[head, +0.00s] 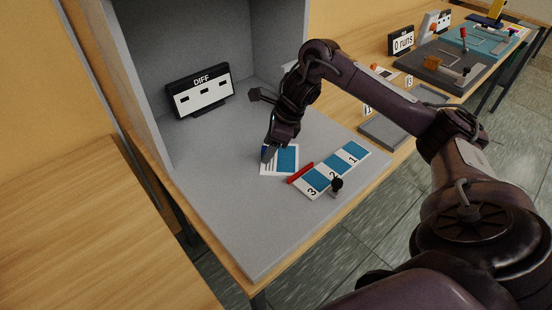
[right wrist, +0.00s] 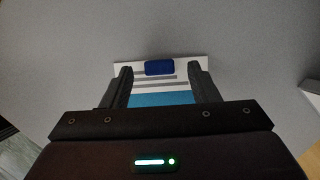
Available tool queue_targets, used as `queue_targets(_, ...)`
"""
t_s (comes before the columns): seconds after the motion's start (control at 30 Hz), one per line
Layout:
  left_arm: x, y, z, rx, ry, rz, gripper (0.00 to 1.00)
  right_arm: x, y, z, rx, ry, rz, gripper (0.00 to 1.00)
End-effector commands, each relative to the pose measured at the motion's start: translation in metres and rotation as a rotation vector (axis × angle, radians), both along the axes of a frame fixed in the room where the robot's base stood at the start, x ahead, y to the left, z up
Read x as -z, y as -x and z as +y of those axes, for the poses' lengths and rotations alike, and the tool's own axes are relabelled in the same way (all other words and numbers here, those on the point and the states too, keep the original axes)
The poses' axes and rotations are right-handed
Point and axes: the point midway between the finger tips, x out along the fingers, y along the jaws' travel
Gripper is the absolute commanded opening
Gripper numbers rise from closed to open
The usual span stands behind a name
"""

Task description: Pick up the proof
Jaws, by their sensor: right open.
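The proof (head: 287,160), a white card with a blue block and dark lines, lies flat on the grey booth floor. In the right wrist view the proof (right wrist: 190,68) shows a dark blue tab at its far edge, grey lines and a lighter blue area. My right gripper (head: 268,154) is over the proof's left end in the head view. In the right wrist view my right gripper (right wrist: 160,80) is open, with its fingers on either side of the tab. I cannot tell whether the fingers touch the card. My left gripper is not in view.
A DIFF display (head: 200,91) stands behind. The grey floor in front is clear.

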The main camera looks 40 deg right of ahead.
Motion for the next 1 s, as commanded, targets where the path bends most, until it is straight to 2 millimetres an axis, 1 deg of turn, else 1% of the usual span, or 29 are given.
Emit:
queue_targets(0.03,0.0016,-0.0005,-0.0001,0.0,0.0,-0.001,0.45,0.0056,-0.0011,0.0018,0.001,-0.001,0.001,0.55)
queue_targets(0.1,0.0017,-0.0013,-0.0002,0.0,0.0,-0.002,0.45,0.0084,-0.0021,0.0028,0.0,-0.001,0.001,0.55)
queue_targets(0.3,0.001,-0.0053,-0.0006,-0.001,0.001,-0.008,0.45,0.0084,-0.0025,0.0025,0.0,0.001,-0.001,0.55)
queue_targets(0.33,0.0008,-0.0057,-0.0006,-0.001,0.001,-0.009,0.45,0.0084,-0.0025,0.0025,0.0,0.001,-0.001,0.53)
queue_targets(0.7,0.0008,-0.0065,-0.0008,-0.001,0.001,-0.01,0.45,0.0081,-0.0025,0.0025,0.001,0.001,-0.001,0.05)
queue_targets(0.73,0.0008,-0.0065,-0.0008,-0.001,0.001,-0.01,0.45,0.0081,-0.0025,0.0025,0.0,0.001,-0.001,0.03)
queue_targets(1.0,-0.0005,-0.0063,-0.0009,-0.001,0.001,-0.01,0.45,0.0048,-0.0027,0.0023,0.001,0.002,-0.002,0.03)
